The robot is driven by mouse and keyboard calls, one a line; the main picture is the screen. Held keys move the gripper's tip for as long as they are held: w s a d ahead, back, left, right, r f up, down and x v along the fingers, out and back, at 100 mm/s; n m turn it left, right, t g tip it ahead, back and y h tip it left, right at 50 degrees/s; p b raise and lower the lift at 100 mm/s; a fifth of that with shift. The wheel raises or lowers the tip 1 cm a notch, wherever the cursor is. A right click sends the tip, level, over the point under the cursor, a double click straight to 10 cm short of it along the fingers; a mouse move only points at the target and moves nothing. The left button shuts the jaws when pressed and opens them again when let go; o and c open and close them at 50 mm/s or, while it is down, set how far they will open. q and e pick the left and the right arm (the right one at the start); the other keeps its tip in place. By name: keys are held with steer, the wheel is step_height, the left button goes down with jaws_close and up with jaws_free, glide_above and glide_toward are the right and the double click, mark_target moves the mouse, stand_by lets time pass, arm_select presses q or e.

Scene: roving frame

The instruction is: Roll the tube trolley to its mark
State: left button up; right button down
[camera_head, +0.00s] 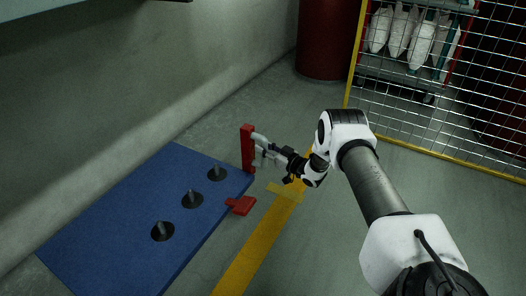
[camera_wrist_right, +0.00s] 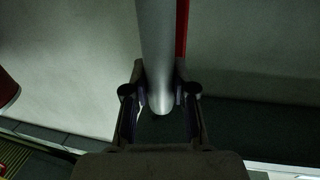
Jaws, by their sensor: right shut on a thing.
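A flat blue deck (camera_head: 130,225) with several dark round pegs, such as this one (camera_head: 192,199), lies at the left of the head view; it appears to be the trolley. A red upright (camera_head: 247,149) stands at its far right corner. A grey bar (camera_head: 259,140) is beside this upright. My right gripper (camera_head: 268,153) is shut on the grey bar. In the right wrist view the bar (camera_wrist_right: 158,45) runs between the two fingers, with a red strip (camera_wrist_right: 182,30) just right of it. My left gripper is not in view. I cannot see the deck's wheels.
A yellow floor line (camera_head: 254,245) runs right of the deck, with a yellow crosspiece (camera_head: 285,191) on it. A red piece (camera_head: 241,205) lies at the deck's right edge. A yellow-framed mesh cage (camera_head: 440,100) and dark red drum (camera_head: 327,38) stand behind. A wall (camera_head: 120,90) borders the left.

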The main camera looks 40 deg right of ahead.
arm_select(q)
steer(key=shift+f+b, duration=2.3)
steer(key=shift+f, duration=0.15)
arm_select(e)
steer(key=w+d, duration=0.2)
steer(key=d, duration=0.4)
steer(key=shift+w, duration=0.25)
steer(key=shift+d, duration=0.1)
steer(key=c, duration=0.5)
jaws_free()
steer(key=shift+c, duration=0.2)
arm_select(q)
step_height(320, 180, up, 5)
steer(key=p, duration=0.5)
arm_select(e)
steer(key=s+d, duration=0.1)
steer(key=s, duration=0.6)
steer(key=shift+d, duration=0.2)
